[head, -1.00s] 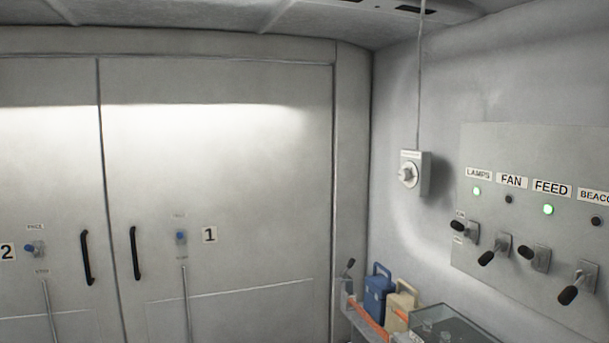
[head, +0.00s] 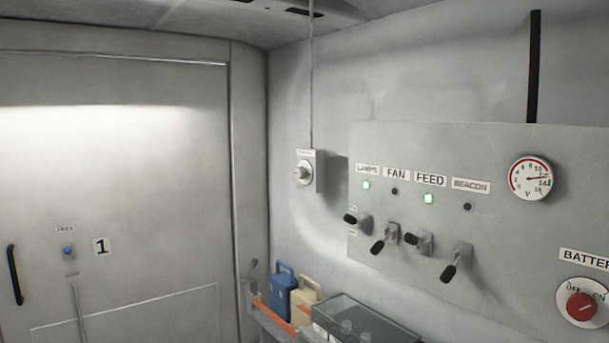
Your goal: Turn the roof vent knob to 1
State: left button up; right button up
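A small grey control box with a round pale knob (head: 303,173) is fixed to the right-hand wall, left of the switch panel. A thin conduit runs from the box up to the ceiling. A small label sits at the top of the box, but its text and the knob's scale are too small to read. I cannot tell which setting the knob points at. Neither of my grippers is in view.
The switch panel (head: 490,230) carries several levers, green lamps over LAMPS and FEED, a gauge (head: 530,178) and a red battery knob (head: 581,306). Blue (head: 281,289) and cream (head: 302,303) containers stand below the box beside a clear-lidded case (head: 367,322).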

aim_at(299, 173)
jog(key=i+j+z, duration=0.25)
jog(key=i+j, duration=0.3)
jog(key=i+j+z, duration=0.3)
jog(key=i+j, duration=0.15)
jog(key=j, duration=0.2)
jog(key=i+j+z, duration=0.1)
jog(key=j, duration=0.25)
jog(key=i+j+z, duration=0.15)
jog(key=i+j, duration=0.2)
jog(key=i+j+z, duration=0.1)
jog(key=j, duration=0.3)
jog(key=i+j+z, duration=0.15)
jog(key=j, duration=0.3)
jog(key=i, duration=0.05)
